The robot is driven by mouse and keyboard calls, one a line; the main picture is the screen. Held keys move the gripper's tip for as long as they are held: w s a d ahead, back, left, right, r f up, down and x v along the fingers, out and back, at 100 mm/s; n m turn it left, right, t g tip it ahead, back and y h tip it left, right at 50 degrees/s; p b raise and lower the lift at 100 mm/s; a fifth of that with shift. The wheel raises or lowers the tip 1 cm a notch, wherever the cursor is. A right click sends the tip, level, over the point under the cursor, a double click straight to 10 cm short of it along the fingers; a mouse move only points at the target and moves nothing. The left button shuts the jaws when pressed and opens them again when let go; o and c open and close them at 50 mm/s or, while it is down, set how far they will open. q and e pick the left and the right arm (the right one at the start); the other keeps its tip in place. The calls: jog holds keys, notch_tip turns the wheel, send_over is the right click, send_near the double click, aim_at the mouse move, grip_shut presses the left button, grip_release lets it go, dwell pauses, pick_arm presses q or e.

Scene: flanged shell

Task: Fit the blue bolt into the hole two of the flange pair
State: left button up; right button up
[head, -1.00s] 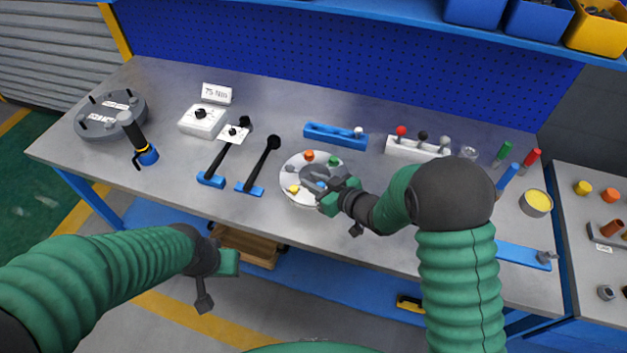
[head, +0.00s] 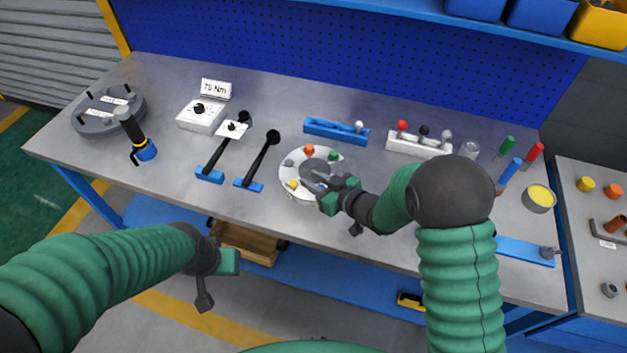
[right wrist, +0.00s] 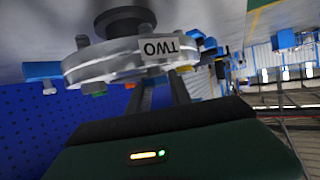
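The round pale flange (head: 288,180) lies on the bench and carries orange (head: 309,150), green (head: 333,155), yellow (head: 293,184) and grey bolts on its rim. My right gripper (head: 322,187) is at the flange's right front edge. Its two dark fingers (right wrist: 162,92) look apart below the label.
Two black-handled tools (head: 262,160) lie left of the flange. A blue holder (head: 336,131) and a white knob rack (head: 419,146) stand behind. Blue (head: 511,170), green and red cylinders and a yellow-filled tin (head: 540,198) are at the right.

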jog(key=o, duration=0.3)
jog(key=shift+f, duration=0.15)
jog(key=shift+o, duration=0.2)
jog(key=shift+s, duration=0.1)
jog(key=shift+s, duration=0.15)
jog(key=shift+s+d, duration=0.1)
jog(key=shift+d, duration=0.05)
jog(key=v, duration=1.6)
jog(key=shift+r, duration=0.4)
jog(key=shift+d, duration=0.1)
